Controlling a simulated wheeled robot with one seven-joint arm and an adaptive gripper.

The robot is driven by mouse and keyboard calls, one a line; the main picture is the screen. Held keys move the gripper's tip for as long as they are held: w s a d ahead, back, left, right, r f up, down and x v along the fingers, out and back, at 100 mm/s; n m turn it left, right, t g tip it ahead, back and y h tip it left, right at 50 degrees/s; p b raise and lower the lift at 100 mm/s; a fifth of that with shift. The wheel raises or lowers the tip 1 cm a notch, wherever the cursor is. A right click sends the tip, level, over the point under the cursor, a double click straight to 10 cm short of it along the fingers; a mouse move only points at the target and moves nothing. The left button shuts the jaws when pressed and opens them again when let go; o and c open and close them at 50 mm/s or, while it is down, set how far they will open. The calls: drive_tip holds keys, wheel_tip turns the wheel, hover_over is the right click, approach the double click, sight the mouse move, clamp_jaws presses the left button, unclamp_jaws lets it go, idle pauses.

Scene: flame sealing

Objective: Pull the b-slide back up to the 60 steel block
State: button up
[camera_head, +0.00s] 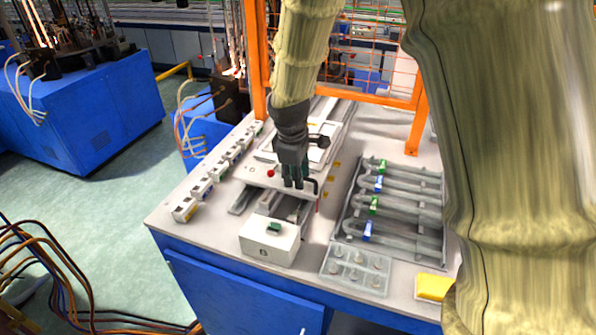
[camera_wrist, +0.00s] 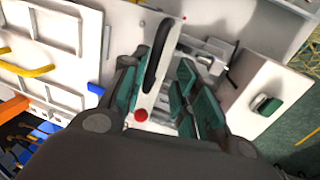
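The b-slide appears to be the white carriage (camera_head: 262,178) on grey rails, with a red knob (camera_wrist: 141,115) and a black curved handle (camera_wrist: 159,55). My gripper (camera_head: 293,184) is above the carriage's front part, pointing down beside the handle. In the wrist view its teal fingers (camera_wrist: 156,92) are apart, and the handle shows between them. I cannot tell whether they touch it. No block marked 60 can be read. Part of the carriage is hidden behind my gripper and arm.
A white box with a green button (camera_head: 270,243) stands in front of the rails. Small white blocks (camera_head: 201,188) line the left table edge. A tray with bent tubes (camera_head: 350,213), a clear plate with knobs (camera_head: 355,271) and a yellow block (camera_head: 434,287) are right. An orange frame (camera_head: 414,125) stands behind.

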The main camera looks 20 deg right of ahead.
drive_tip(key=shift+w+d+r, duration=0.1)
drive_tip(key=shift+d+r, duration=0.1)
drive_tip(key=shift+d, duration=0.05)
wheel_tip(320, 180, up, 12)
drive_tip(key=s+a, duration=0.1)
drive_tip(key=shift+s+a+f, duration=0.25)
drive_tip(key=shift+s+a, duration=0.1)
drive_tip(key=shift+s, duration=0.05)
drive_tip(key=shift+a, duration=0.1)
idle(0.5)
